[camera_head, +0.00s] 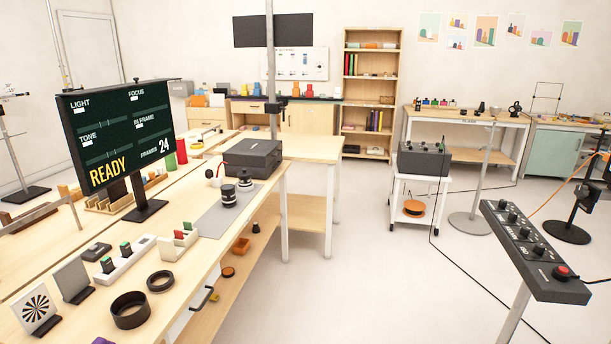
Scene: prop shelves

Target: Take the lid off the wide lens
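Two short black cylinders that look like lenses stand upright at the far end of a grey mat (216,220) on the long wooden bench. The nearer cylinder (228,198) has a pale band around it. The farther cylinder (244,178) stands just behind it to the right, close to a dark grey box. I cannot tell which one is the wide lens, or whether either has a lid on. My gripper is not in view.
The dark box (252,157) stands behind the cylinders. A monitor reading READY (117,138) rises at the bench's left. Two black rings (131,310) (160,281) lie near the front. A control panel (535,250) stands at right. The middle floor (340,270) is clear.

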